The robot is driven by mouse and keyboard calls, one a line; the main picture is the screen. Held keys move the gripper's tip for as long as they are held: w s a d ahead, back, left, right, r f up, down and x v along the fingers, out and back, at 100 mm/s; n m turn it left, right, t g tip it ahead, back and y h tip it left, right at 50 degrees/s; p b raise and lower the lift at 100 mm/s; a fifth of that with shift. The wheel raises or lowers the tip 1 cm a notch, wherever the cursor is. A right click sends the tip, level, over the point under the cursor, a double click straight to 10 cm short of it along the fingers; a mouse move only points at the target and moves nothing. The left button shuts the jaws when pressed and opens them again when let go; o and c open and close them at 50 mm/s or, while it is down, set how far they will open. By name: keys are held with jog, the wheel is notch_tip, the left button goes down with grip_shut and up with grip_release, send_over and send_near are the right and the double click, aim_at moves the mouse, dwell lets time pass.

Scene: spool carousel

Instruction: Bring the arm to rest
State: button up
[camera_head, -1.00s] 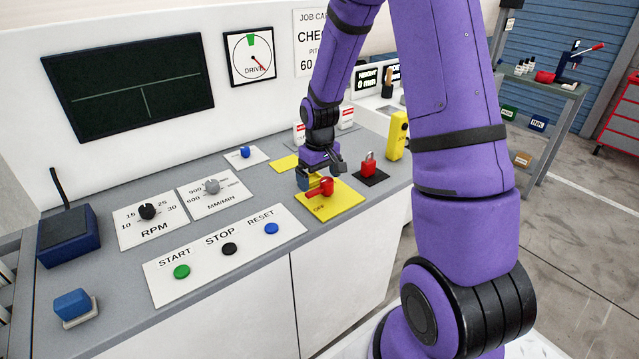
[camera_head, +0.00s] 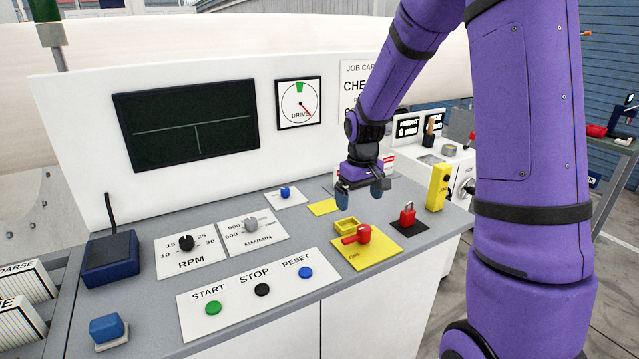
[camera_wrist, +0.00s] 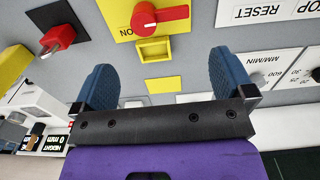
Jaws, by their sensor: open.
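My gripper (camera_head: 362,192) is open and empty above the control desk, over the yellow plates. In the wrist view its two blue fingertips (camera_wrist: 158,82) stand wide apart with only the desk surface and a small yellow plate between them. The red rotary switch (camera_head: 357,235) on its yellow plate (camera_head: 384,252) is below and in front of the gripper, apart from it. It also shows in the wrist view (camera_wrist: 160,18), with a yellow square bracket (camera_wrist: 153,50) beside it. My purple arm reaches in from the right.
A red padlock (camera_head: 407,214) sits on a black pad just right of the switch. A yellow box (camera_head: 438,187) stands farther right. START (camera_head: 213,308), STOP (camera_head: 262,290) and RESET (camera_head: 306,272) buttons lie at the front. An upright panel with a dark screen (camera_head: 186,122) stands behind.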

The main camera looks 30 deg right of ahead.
jog(key=s+a+r+t, duration=0.2)
jog(key=s+a+r, duration=0.3)
jog(key=s+r, duration=0.5)
jog(key=s+a+r+t, duration=0.3)
jog(key=s+a+r, duration=0.2)
jog(key=s+r, duration=0.5)
jog(key=s, duration=0.5)
jog(key=shift+s+a+r+m, duration=0.2)
jog(key=shift+s+a+m, duration=0.05)
jog(key=shift+a+m, duration=0.1)
